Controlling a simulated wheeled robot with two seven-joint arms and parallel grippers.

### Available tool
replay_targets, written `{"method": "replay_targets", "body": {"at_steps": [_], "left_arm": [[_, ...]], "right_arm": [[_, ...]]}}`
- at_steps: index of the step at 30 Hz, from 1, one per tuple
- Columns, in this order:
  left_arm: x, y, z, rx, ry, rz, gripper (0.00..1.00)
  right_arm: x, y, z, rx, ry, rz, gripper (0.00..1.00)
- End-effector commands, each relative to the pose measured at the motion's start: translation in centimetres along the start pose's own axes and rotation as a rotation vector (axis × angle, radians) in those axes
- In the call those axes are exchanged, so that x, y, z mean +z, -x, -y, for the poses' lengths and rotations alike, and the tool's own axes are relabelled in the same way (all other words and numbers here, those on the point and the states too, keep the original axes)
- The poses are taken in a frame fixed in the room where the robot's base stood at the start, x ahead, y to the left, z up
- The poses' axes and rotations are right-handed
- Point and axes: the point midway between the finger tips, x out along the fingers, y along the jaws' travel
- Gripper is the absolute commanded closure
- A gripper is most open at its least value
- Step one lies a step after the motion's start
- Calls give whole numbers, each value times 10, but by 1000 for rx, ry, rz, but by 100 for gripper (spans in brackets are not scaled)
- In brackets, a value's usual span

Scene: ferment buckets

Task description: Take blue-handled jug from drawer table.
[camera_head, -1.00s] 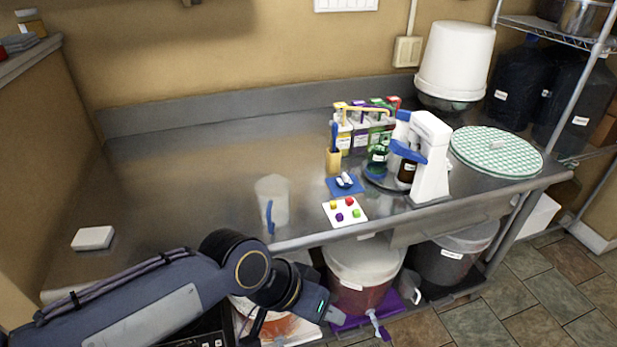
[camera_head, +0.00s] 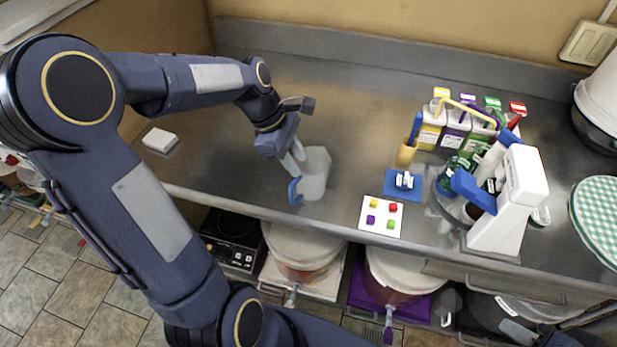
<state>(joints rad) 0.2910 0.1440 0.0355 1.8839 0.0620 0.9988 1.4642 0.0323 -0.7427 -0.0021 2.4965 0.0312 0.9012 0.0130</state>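The jug (camera_head: 316,174) is translucent whitish with a blue handle (camera_head: 293,191) on its front-left side. It stands upright on the metal drawer table (camera_head: 220,185), near the front edge. My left gripper (camera_head: 297,164) is open, its two pale fingers apart and pointing down at the jug's upper left, just above the handle. I cannot tell whether a fingertip touches the jug. Part of my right gripper (camera_head: 515,331) shows at the bottom right, below the table edge; its fingers are mostly cut off.
A white block (camera_head: 160,140) lies at left. Right of the jug are a white card with coloured dots (camera_head: 381,216), a blue mat (camera_head: 402,185), a tan holder (camera_head: 406,153), several cartons (camera_head: 455,135) and a white dispenser (camera_head: 512,205). Buckets (camera_head: 304,248) stand below. The table behind the jug is clear.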

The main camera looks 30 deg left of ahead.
Motion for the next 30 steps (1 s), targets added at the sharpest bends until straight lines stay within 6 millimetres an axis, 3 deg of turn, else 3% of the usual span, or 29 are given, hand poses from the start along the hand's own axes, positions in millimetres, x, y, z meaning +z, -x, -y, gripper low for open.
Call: {"method": "replay_targets", "body": {"at_steps": [9, 18, 25, 30], "left_arm": [[4, -44, 4, -3, -1, 0, 69], [4, -49, 3, 1, -3, -1, 69], [4, -49, 3, 1, -3, -2, 98], [4, -49, 3, 1, -3, -2, 100]], "right_arm": [[-3, 6, 3, 0, 0, 0, 64], [-3, 6, 3, 0, 0, 0, 64], [-3, 6, 3, 0, 0, 0, 64], [-3, 6, 3, 0, 0, 0, 64]]}}
